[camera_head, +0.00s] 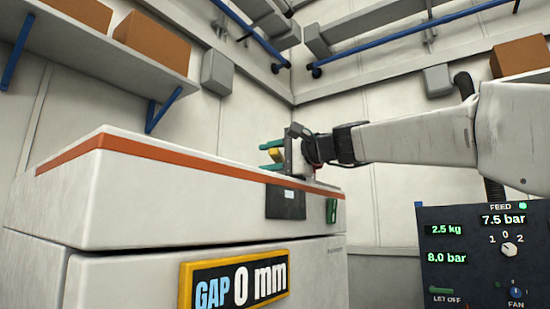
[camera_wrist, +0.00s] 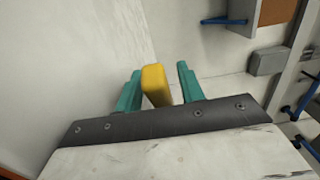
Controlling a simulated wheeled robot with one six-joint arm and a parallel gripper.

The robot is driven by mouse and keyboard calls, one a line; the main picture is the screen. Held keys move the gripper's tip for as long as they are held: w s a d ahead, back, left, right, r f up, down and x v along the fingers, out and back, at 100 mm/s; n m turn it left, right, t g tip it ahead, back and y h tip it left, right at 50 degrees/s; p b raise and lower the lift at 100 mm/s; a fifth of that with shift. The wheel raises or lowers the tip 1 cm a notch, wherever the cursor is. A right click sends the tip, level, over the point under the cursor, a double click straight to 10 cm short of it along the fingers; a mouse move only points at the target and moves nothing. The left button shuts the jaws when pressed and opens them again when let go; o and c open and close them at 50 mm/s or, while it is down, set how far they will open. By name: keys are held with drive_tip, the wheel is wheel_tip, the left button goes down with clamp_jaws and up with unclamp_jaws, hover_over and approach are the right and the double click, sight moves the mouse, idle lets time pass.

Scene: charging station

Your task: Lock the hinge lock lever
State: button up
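A yellow lever (camera_wrist: 156,86), which looks like the hinge lock lever, stands between the teal fingers of my gripper (camera_wrist: 159,70) in the wrist view. The left finger is close beside it; I cannot tell whether they touch. A clear gap separates the lever from the right finger, so the gripper is open around it. The lever's base is hidden.
A sign (camera_head: 235,279) on the cabinet front reads "GAP 0 mm". A dark control panel (camera_head: 470,265) stands at lower right, showing 7.5 bar, 8.0 bar and 2.5 kg. Shelves with boxes (camera_head: 152,38) and blue rails line the walls above.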

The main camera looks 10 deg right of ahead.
sight(281, 155)
drive_tip(key=v, duration=0.8)
idle(0.4)
